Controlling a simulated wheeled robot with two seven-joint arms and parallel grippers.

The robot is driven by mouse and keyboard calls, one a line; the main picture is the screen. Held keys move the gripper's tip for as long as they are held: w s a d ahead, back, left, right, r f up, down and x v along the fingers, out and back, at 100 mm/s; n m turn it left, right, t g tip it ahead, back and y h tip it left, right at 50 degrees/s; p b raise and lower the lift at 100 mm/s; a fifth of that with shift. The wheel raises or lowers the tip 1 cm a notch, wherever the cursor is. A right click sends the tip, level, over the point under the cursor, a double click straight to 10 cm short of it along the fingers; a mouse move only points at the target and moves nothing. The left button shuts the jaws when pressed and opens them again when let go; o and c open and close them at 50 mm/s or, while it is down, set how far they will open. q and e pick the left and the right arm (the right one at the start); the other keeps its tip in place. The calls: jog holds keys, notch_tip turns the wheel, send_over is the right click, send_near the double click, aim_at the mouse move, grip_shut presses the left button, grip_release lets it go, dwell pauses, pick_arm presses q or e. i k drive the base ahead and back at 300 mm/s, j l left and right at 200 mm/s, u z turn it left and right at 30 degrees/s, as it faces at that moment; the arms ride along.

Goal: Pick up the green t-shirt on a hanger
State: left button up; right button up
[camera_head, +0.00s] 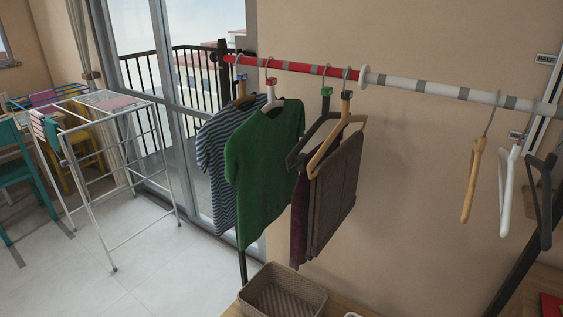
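The green t-shirt (262,165) hangs on a white hanger (272,103) from the red part of the rail (295,67). A red clip or tag (271,82) sits at the hanger's hook. A striped t-shirt (219,160) hangs close behind it on the left and is partly covered by it. Dark folded garments (331,195) hang to its right on a black hanger and a wooden hanger (338,138), close beside the green t-shirt's edge. Neither of my grippers shows in the head view.
Empty hangers, wooden (473,180), white (506,185) and black (540,195), hang on the white part of the rail at right. A woven basket (283,292) stands below. A white drying rack (110,170) stands at left on open floor.

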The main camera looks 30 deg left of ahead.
aim_at(256, 152)
jog(key=i+j, duration=0.15)
jog(key=j, duration=0.3)
jog(key=i+j, duration=0.15)
jog(key=j, duration=0.25)
jog(key=i+j+z, duration=0.1)
jog(key=j, duration=0.35)
jog(key=i+j, duration=0.15)
jog(key=j, duration=0.3)
jog(key=i+j, duration=0.15)
jog(key=j, duration=0.3)
jog(key=i+j, duration=0.15)
jog(key=j, duration=0.3)
jog(key=l+z, duration=0.05)
